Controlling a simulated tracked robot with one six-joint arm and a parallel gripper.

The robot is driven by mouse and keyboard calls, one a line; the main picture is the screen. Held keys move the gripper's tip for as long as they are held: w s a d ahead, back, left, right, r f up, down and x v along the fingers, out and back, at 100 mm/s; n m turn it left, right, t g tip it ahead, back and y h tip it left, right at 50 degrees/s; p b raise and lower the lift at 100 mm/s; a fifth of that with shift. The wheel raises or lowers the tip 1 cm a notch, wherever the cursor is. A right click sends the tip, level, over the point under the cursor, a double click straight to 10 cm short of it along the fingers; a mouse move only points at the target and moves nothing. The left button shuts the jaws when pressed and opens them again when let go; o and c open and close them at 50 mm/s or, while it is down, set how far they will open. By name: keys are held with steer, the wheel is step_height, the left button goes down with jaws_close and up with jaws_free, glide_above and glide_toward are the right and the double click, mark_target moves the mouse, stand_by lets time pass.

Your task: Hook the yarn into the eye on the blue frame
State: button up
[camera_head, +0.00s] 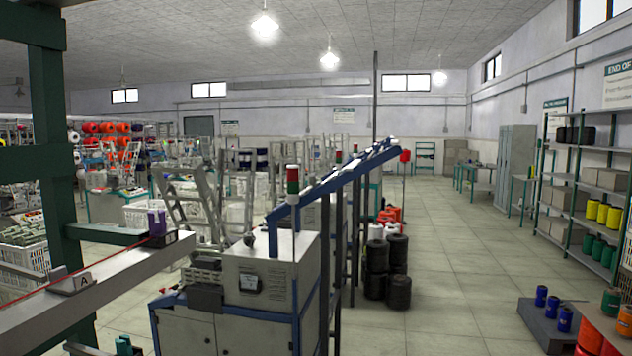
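The blue frame (334,182) is a sloping beam over a grey winding machine (262,265), rising to the right on dark posts. I cannot make out the eye on it at this size. A thin red strand (110,256), which looks like the yarn, runs along a pale grey beam (125,279) at the left, past a small block marked A (74,281). The strand reaches toward a purple piece (157,224) near the beam's far end. Its lower left end runs out of the picture. My gripper does not show in this view.
A dark green post (52,130) stands close at the left. Stacked black bobbins (386,268) stand on the floor behind the machine. Shelves with coloured cones (595,215) line the right wall. A low grey platform (540,322) holds blue cones. The tiled aisle (450,270) between is clear.

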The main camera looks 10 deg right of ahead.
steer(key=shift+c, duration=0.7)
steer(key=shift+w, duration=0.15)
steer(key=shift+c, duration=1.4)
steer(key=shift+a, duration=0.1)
